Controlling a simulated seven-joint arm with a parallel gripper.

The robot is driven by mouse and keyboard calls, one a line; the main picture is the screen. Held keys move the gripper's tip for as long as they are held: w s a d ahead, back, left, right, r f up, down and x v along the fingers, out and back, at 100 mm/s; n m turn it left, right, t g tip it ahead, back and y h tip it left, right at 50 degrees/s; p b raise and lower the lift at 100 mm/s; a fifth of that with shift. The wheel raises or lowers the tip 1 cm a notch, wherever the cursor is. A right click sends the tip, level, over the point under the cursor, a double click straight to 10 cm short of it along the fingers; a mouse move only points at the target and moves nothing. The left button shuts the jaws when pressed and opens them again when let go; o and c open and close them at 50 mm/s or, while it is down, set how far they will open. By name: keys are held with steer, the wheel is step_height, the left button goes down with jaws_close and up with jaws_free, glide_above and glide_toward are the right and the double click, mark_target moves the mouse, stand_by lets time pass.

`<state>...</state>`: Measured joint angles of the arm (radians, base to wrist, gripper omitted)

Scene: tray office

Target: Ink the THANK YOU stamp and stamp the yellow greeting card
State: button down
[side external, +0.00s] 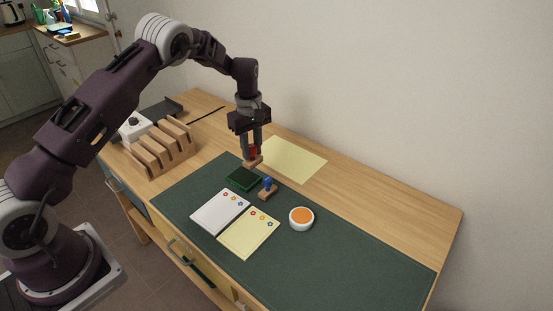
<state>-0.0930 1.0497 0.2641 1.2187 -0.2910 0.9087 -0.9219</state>
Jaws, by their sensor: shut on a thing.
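My gripper (251,148) is shut on a red-handled stamp with a wooden base (252,162). The stamp is close to the back edge of a dark green ink pad (243,179); I cannot tell whether they touch. A blue-handled stamp (267,187) stands on the mat just right of the pad. No lettering on either stamp is readable. The yellow greeting card (249,236) lies flat at the front of the mat, with small coloured flowers along its top edge.
A white card (216,213) adjoins the yellow card on the left. A white round pot with an orange top (301,217) stands to the right. A pale yellow sheet (292,160) lies behind. A wooden rack (160,150) stands at left. The green mat (360,262) is clear at right.

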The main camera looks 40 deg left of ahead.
steer(key=shift+s+a+f, duration=0.1)
steer(key=shift+a+f, duration=0.6)
steer(key=shift+f, duration=0.35)
steer(key=shift+s+a+f, duration=0.1)
steer(key=shift+a+f, duration=0.65)
steer(key=shift+f, duration=0.35)
steer(key=shift+s+a+f, duration=0.1)
steer(key=shift+a+f, duration=0.6)
steer(key=shift+f, duration=0.35)
steer(key=shift+f, duration=0.5)
step_height(320, 180, up, 7)
